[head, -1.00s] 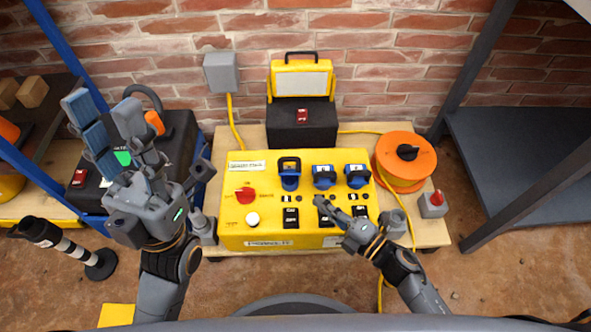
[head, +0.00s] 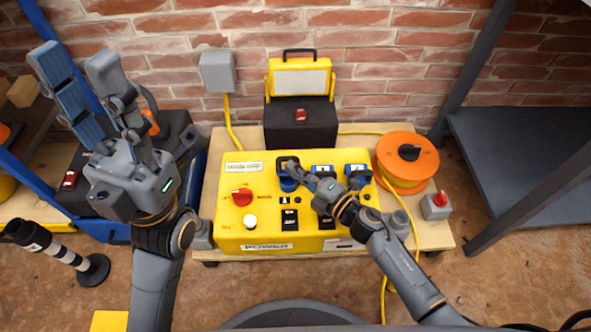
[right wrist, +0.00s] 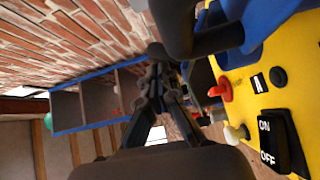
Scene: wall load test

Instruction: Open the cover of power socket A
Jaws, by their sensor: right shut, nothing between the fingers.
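The yellow power box (head: 235,225) stands on a wooden board. Socket A (head: 288,184) is the leftmost of three blue sockets on its top. A dark square-framed part stands at the back of socket A and looks like a raised cover, partly hidden by my right gripper. My right gripper (head: 292,167) is shut and empty, its tips at this dark part; I cannot tell whether they touch. In the right wrist view, the closed fingers (right wrist: 156,70) are beside a blue socket (right wrist: 238,35) with an "A" label below it. My left gripper (head: 76,64) is open and empty, raised at the left.
The other two blue sockets (head: 322,171) are under or beside my right gripper. A red knob (head: 242,196), a white button (head: 250,221) and black ON/OFF switches (head: 289,219) are on the box. A yellow work lamp (head: 300,78) stands behind; an orange cable reel (head: 407,155) is at right.

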